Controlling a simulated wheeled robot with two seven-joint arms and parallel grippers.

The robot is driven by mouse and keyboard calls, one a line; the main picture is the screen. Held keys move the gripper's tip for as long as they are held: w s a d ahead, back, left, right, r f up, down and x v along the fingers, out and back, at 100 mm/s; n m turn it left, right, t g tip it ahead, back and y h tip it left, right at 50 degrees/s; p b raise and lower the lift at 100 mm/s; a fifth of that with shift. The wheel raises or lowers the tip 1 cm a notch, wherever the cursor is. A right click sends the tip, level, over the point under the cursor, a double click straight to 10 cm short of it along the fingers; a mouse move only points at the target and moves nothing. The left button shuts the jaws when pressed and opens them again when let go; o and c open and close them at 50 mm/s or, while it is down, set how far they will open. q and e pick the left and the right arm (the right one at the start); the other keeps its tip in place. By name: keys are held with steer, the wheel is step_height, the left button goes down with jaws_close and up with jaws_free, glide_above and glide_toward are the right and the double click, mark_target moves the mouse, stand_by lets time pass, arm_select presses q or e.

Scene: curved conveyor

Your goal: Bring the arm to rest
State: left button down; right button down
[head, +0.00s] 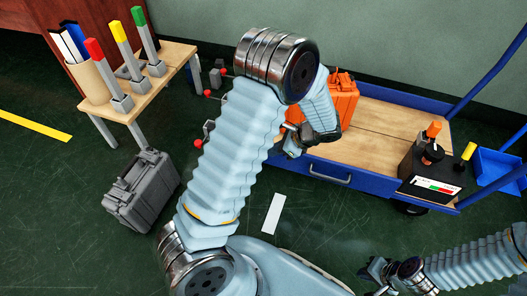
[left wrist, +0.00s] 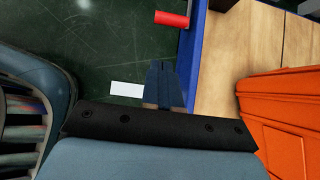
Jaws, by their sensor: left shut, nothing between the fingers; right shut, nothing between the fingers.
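My left arm reaches up through the middle of the head view and bends down over the left part of the blue cart (head: 393,123). My left gripper (head: 288,148) is at the cart's near-left edge, in front of the orange case (head: 343,99), partly hidden by the wrist. In the left wrist view its fingers (left wrist: 164,82) are shut and empty beside the cart's blue edge (left wrist: 192,50), with the orange case (left wrist: 275,95) to the right. My right gripper (head: 370,273) is low at the bottom right of the head view, shut and empty above the floor.
A black box (head: 432,176) with coloured knobs stands on the cart's right end. A grey toolbox (head: 142,189) is on the floor at left, below a small wooden table (head: 152,90) with coloured-top posts. A white floor strip (head: 273,213) lies in front of the cart.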

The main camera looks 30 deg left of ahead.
arm_select(q)
steer(key=s+v, duration=0.1)
steer(key=v, duration=0.3)
steer(key=s+d+f+n+t+h+p, duration=0.1)
steer(key=s+d+f+n+h+p, duration=0.2)
steer(key=s+d+f+n+h, duration=0.2)
steer(key=s+d+f+n+t+h+p, duration=0.1)
steer(key=s+d+f+n+h+p, duration=0.3)
steer(key=s+d+n, duration=0.4)
steer(key=s+f+n+h, duration=0.1)
steer(key=n+h, duration=0.1)
steer(key=n, duration=0.2)
steer(key=shift+d+f+t+h, duration=0.25)
steer(key=shift+f+t+h, duration=0.05)
steer(key=shift+h, duration=0.1)
steer(key=shift+s, duration=0.15)
